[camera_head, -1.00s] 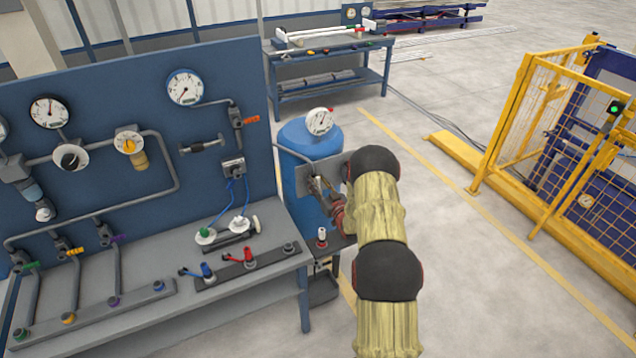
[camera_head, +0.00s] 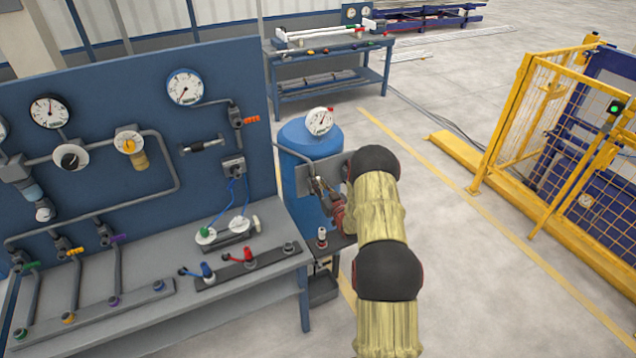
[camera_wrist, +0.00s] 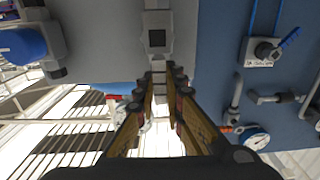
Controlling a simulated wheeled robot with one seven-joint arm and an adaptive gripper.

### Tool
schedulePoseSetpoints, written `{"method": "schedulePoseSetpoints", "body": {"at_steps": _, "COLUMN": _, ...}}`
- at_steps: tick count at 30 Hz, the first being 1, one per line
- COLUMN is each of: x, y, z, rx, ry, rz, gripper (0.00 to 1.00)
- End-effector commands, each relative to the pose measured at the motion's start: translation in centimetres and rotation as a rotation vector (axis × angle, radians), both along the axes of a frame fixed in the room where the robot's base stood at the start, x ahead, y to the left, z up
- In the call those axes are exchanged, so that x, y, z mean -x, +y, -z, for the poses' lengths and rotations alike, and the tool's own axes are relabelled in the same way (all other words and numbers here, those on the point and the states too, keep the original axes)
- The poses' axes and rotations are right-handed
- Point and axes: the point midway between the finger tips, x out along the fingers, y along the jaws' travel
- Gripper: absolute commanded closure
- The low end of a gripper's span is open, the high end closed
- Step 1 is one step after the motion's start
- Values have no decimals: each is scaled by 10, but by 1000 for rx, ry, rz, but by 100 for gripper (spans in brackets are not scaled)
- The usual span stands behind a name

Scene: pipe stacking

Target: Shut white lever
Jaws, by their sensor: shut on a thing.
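My gripper (camera_head: 318,187) is in front of the grey plate by the blue tank, at the end of my arm. In the wrist view my gripper (camera_wrist: 160,88) has its two fingers close together at the tips. They are shut on a narrow pale piece, which looks like the white lever (camera_wrist: 158,77). This piece meets a grey block (camera_wrist: 157,38) with a dark square centre. In the head view the lever is too small and too covered by the fingers to make out.
The blue tank (camera_head: 296,170) with a white gauge (camera_head: 318,122) stands just behind my gripper. The workbench (camera_head: 215,300) with a blue lever (camera_head: 206,270) and a red lever (camera_head: 248,256) is to the left. A yellow fence (camera_head: 560,130) stands at the right, with clear floor before it.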

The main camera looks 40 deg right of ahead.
Motion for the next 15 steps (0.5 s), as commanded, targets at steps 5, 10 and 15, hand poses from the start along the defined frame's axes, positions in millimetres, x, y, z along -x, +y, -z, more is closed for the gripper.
{"method": "schedulePoseSetpoints", "body": {"at_steps": 5, "x": 0, "y": 0, "z": 0, "rx": 0, "ry": 0, "rz": 0, "gripper": 100}}
{"method": "schedulePoseSetpoints", "body": {"at_steps": 10, "x": 0, "y": 0, "z": 0, "rx": -3, "ry": -1, "rz": 0, "gripper": 100}}
{"method": "schedulePoseSetpoints", "body": {"at_steps": 15, "x": 0, "y": -2, "z": 1, "rx": -31, "ry": -7, "rz": 0, "gripper": 100}}
